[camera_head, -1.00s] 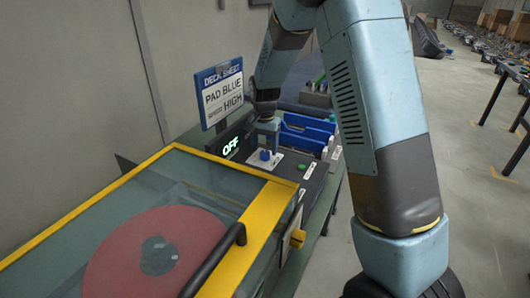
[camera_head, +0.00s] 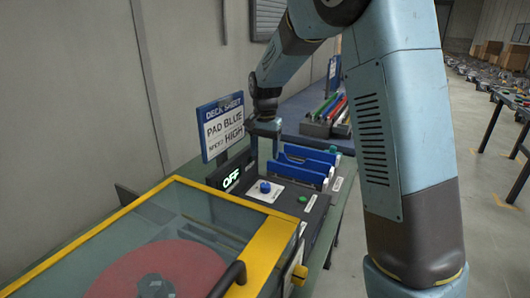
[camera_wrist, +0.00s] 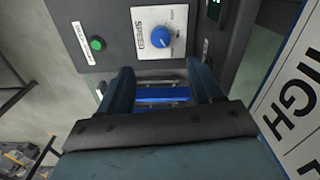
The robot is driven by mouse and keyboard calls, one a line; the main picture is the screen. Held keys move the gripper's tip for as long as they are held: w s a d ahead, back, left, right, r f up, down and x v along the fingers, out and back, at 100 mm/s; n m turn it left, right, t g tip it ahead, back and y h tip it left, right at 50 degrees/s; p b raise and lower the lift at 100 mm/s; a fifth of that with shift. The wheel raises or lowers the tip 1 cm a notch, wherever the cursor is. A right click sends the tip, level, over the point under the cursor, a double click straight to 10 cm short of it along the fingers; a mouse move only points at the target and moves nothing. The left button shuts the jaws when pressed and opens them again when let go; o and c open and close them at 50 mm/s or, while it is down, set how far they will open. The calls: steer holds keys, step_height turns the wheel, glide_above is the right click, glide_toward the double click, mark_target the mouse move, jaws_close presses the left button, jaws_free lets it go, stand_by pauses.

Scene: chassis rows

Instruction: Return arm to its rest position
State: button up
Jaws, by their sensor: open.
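My gripper (camera_head: 264,140) hangs above the control panel, behind the blue speed knob (camera_head: 265,187) and left of the blue rack (camera_head: 302,165). In the wrist view my gripper (camera_wrist: 162,84) has its two fingers apart with nothing held between them. The blue speed knob shows in the wrist view (camera_wrist: 160,37) on its white plate, clear of the fingers. A blue strip lies beyond the gap between the fingers. A display (camera_head: 231,179) reads OFF.
A yellow-framed clear cover (camera_head: 268,250) lies over a red disc (camera_head: 165,275). A deck sheet sign (camera_head: 221,127) stands left of my arm, close to the gripper. A green button (camera_head: 303,199) sits on the panel. A tray of colored tools (camera_head: 327,113) lies behind.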

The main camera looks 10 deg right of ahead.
steer(key=s+d+r+n+t, duration=0.1)
steer(key=s+d+r, duration=0.45)
steer(key=s, duration=0.25)
steer(key=s+d+r+n+t, duration=0.1)
steer(key=s+d+r+t, duration=0.1)
steer(key=s+d+r, duration=0.4)
steer(key=s+d+r+n+t, duration=0.1)
steer(key=s+d, duration=0.1)
steer(key=s, duration=0.7)
steer(key=s+d+r+n+t, duration=0.1)
steer(key=s+d+n, duration=0.1)
steer(key=s, duration=0.8)
steer(key=shift+t, duration=0.3)
